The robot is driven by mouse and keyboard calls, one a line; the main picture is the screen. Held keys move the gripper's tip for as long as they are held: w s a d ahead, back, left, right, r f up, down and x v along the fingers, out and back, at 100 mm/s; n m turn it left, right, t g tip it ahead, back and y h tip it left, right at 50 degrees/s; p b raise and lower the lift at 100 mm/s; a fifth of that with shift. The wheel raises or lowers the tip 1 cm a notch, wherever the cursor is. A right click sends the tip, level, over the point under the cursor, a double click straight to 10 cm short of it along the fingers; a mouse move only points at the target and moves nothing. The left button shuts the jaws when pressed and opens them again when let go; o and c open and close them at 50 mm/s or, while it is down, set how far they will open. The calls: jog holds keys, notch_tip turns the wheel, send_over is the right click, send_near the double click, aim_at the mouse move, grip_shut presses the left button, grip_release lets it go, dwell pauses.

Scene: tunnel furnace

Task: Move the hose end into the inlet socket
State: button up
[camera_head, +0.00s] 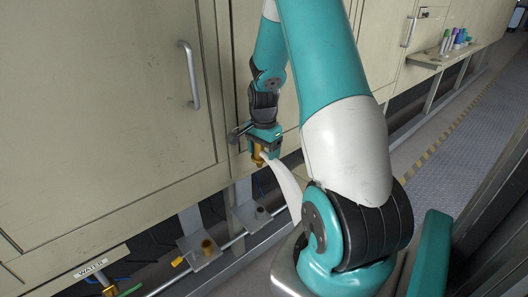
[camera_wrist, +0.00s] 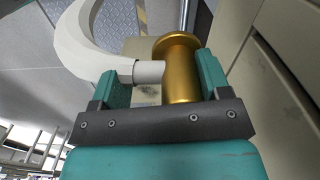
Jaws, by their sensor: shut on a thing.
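My gripper (camera_head: 264,146) is shut on the hose end, a brass fitting (camera_head: 257,157) with a white hose (camera_head: 286,185) curving down to the right. In the wrist view the brass hose end (camera_wrist: 181,70) sits between the two teal fingers of my gripper (camera_wrist: 158,72), and the white hose (camera_wrist: 75,40) loops off to the left. A brass socket (camera_head: 207,246) stands upright on a grey bracket (camera_head: 197,258) below and left of my gripper, apart from the hose end. No label for the inlet can be read there.
A second grey bracket (camera_head: 247,217) stands below my gripper. A WATER label (camera_head: 90,268) and a brass fitting (camera_head: 108,286) are at lower left. The beige furnace panels (camera_head: 110,120) with a door handle (camera_head: 189,75) stand close behind. A shelf (camera_head: 440,58) with small coloured items is at upper right.

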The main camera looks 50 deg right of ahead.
notch_tip(320, 180, up, 2)
jog(key=shift+r+p, duration=0.1)
jog(key=shift+p, duration=0.6)
jog(key=shift+s, duration=0.1)
jog(key=s+a, duration=0.2)
jog(key=s, duration=0.7)
jog(key=shift+s+a, duration=0.2)
jog(key=shift+s, duration=0.1)
